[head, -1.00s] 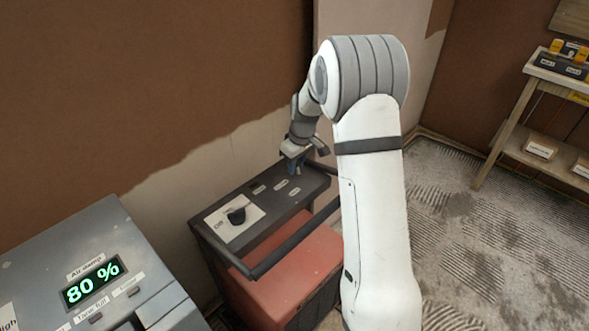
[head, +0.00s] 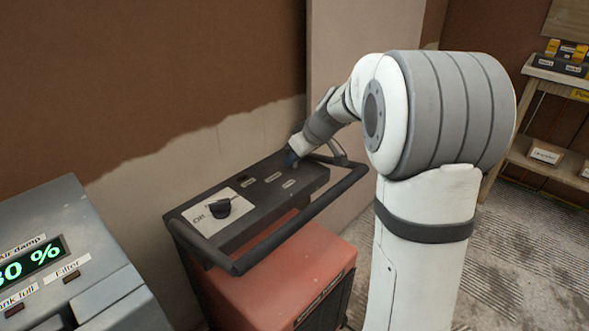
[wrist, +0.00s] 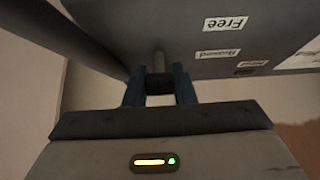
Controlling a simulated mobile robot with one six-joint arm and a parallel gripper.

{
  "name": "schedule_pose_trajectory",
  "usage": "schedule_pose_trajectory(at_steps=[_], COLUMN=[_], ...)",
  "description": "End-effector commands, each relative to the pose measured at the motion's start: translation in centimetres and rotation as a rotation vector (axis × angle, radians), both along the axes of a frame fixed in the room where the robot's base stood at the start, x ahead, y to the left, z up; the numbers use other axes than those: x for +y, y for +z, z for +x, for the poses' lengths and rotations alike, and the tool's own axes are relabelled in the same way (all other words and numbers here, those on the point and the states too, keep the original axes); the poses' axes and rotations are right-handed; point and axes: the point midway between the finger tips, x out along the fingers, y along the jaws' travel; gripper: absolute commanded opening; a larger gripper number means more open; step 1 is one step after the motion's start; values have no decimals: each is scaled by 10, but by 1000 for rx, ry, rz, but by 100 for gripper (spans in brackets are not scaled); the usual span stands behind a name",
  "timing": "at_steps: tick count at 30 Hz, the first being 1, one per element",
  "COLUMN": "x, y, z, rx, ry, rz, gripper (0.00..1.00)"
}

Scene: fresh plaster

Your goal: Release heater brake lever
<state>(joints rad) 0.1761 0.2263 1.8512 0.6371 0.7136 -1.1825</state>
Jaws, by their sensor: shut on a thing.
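The heater (head: 300,262) is a red unit with a dark top panel (head: 245,215) and a black tubular handle (head: 300,220). My gripper (head: 292,158) is at the far end of the panel. In the wrist view my gripper (wrist: 159,84) has its two blue fingers shut on the brake lever (wrist: 158,62), a short grey rod with a dark end between the fingertips. The lever comes out of the grey panel. A "Free" label (wrist: 225,23) is on the panel right of the lever. In the head view the lever is hidden by the gripper.
A black knob (head: 220,208) on a white plate is at the panel's near end. A grey machine with a green percent display (head: 30,262) stands at the lower left. A wall is close behind the heater. A wooden shelf (head: 545,155) is at the right.

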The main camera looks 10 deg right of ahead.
Motion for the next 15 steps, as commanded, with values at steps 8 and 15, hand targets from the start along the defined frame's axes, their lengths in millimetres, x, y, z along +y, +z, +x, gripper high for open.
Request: schedule_pose_trajectory(at_steps=[8, 15], x=[-1, -1], y=[-1, 0], z=[-1, -2], rx=[-29, -31], ry=[-1, -1], rz=[18, 22], gripper=[1, 1])
